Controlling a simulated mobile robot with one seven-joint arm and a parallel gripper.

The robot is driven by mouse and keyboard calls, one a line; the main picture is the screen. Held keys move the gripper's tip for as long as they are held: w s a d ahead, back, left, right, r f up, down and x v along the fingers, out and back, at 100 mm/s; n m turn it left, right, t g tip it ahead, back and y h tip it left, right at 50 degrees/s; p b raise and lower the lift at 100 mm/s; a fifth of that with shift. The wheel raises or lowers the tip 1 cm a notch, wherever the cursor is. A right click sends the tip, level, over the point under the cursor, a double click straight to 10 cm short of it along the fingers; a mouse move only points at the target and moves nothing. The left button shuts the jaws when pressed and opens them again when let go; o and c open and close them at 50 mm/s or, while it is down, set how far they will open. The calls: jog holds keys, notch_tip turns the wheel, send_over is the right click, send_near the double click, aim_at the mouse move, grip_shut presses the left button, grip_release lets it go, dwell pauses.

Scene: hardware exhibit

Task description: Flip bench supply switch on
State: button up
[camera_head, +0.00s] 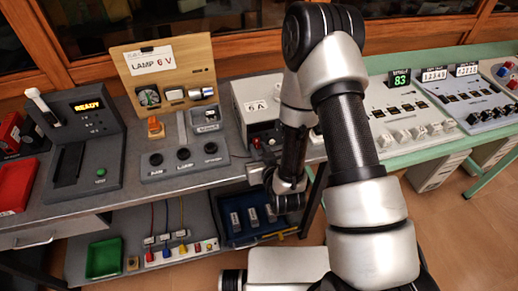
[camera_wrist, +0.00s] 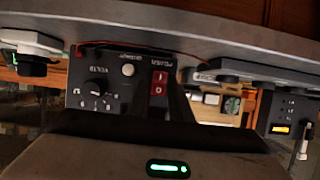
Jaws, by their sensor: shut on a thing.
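The bench supply (camera_head: 258,104) stands on the bench behind my forearm, with a white 6 A label on it. In the wrist view its dark front panel (camera_wrist: 122,98) appears upside down, with a volts knob, a pale output button and a red power switch (camera_wrist: 159,82) marked I and O. A dark finger of my gripper (camera_wrist: 178,103) is close against the switch's right side. My gripper is shut on the switch, though the contact itself is partly hidden. The switch's tilt is too small to tell. In the head view my arm hides part of the supply.
A control panel with black knobs (camera_head: 182,162) and an upright lamp board (camera_head: 165,70) stand left of the supply. A READY unit (camera_head: 85,135) is further left. A blue tray (camera_head: 235,240) lies on the lower shelf. Counter consoles (camera_head: 400,105) stand on the right.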

jog(key=shift+f+t+b, duration=0.3)
jog(key=shift+f+b, duration=0.3)
jog(key=shift+b, duration=1.05)
grip_shut()
jog(key=t+b, duration=0.1)
jog(key=b, duration=0.3)
jog(key=t+b, duration=0.1)
jog(key=b, duration=0.4)
jog(key=shift+w+f+t+y+b, duration=0.1)
jog(key=shift+f+t+y+b, duration=0.2)
jog(key=shift+y, duration=0.1)
jog(key=shift+r+t+b, duration=0.3)
jog(key=shift+r+b, duration=0.1)
jog(key=shift+b, duration=0.15)
jog(key=o, duration=0.9)
grip_release()
jog(key=shift+f, duration=0.1)
